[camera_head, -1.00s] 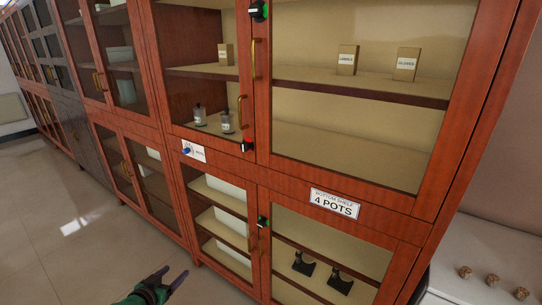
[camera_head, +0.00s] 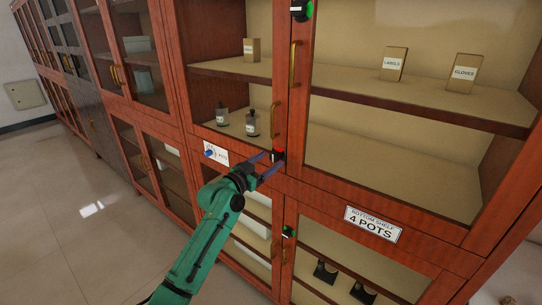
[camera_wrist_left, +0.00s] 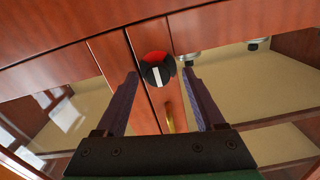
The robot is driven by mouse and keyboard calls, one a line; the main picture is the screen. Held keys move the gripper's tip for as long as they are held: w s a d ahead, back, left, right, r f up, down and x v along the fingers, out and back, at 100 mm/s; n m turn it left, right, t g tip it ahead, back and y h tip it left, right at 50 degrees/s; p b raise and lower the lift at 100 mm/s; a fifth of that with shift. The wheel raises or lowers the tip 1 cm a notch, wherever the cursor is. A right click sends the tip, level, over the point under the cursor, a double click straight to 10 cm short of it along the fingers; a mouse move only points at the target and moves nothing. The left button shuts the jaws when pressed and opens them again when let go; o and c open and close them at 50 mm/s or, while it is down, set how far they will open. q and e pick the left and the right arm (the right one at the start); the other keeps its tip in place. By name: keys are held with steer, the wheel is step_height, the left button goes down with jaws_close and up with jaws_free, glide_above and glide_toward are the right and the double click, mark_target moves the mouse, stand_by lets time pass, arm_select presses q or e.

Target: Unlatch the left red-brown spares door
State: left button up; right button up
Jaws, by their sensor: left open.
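The upper left glass door (camera_head: 230,75) of the red-brown cabinet is closed, with a brass handle (camera_head: 272,118) at its right edge. A red and black latch knob (camera_head: 278,155) sits below that handle. My left gripper (camera_head: 270,163) is open at the knob. In the left wrist view, its two dark fingers (camera_wrist_left: 160,95) point toward the knob (camera_wrist_left: 157,68), one to either side of it in the picture. The knob's white mark runs nearly vertical there. I cannot tell whether the fingers touch the knob. My right gripper is not in view.
Green and black knobs show at the top (camera_head: 301,10) and on the lower doors (camera_head: 288,232). Bottles (camera_head: 222,115) stand behind glass. The floor (camera_head: 95,235) at left is clear.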

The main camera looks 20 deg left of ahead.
arm_select(q)
steer(key=shift+w+d+r, duration=0.1)
steer(key=shift+w+d, duration=0.35)
steer(key=shift+w, duration=0.05)
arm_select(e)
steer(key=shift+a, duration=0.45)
arm_select(q)
jaws_close()
